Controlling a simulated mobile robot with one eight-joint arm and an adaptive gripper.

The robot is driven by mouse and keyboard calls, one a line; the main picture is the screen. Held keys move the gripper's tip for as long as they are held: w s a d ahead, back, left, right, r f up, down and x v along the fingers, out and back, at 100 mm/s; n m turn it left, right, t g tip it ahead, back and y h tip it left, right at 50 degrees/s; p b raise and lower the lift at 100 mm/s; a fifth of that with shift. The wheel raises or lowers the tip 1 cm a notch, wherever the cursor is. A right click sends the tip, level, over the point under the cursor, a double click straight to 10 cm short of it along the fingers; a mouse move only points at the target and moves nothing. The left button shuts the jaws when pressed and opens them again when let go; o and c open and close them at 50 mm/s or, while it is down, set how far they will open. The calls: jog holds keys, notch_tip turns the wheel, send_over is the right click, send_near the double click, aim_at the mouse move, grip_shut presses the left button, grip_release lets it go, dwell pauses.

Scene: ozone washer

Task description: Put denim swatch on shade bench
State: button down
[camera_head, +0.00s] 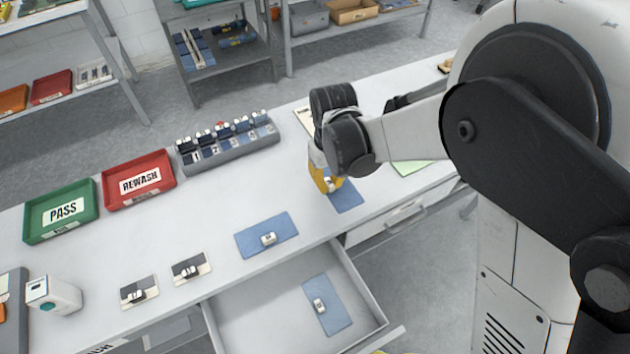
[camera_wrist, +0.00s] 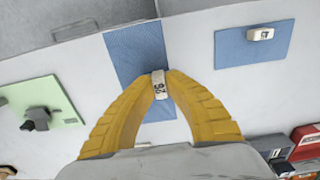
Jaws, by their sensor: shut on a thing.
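My gripper (camera_head: 328,184) has yellow fingers, which also show in the wrist view (camera_wrist: 160,84). They are shut on the white numbered tag of a blue denim swatch (camera_head: 346,199), which shows flat below the fingertips in the wrist view (camera_wrist: 135,50). It is near the front edge of the white bench (camera_head: 225,205); I cannot tell whether it touches the surface. My gripper hides part of it. A second blue swatch (camera_head: 280,226) with a white tag lies on the bench to the left. A third (camera_head: 335,315) lies in the open drawer (camera_head: 262,322).
A green PASS tray (camera_head: 88,226), a red REWASH tray (camera_head: 164,194) and a grey rack (camera_head: 235,148) of small items stand along the back. Two grey-and-white cards (camera_head: 145,283) (camera_head: 184,263) lie at front left. A green sheet (camera_wrist: 62,104) lies beside my gripper. Bare bench separates these.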

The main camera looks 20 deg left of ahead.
jog(key=b, duration=0.1)
send_over(311, 194)
notch_tip(311, 194, down, 3)
jog(key=shift+d+f, duration=0.1)
jog(key=shift+f, duration=0.1)
jog(key=shift+f+b, duration=1)
jog(key=shift+f, duration=0.95)
jog(key=shift+f, duration=0.15)
jog(key=c, duration=1.5)
grip_release()
jog(key=shift+c, duration=0.2)
notch_tip(311, 194, up, 12)
jog(key=p, duration=0.4)
jog(key=shift+r, duration=0.2)
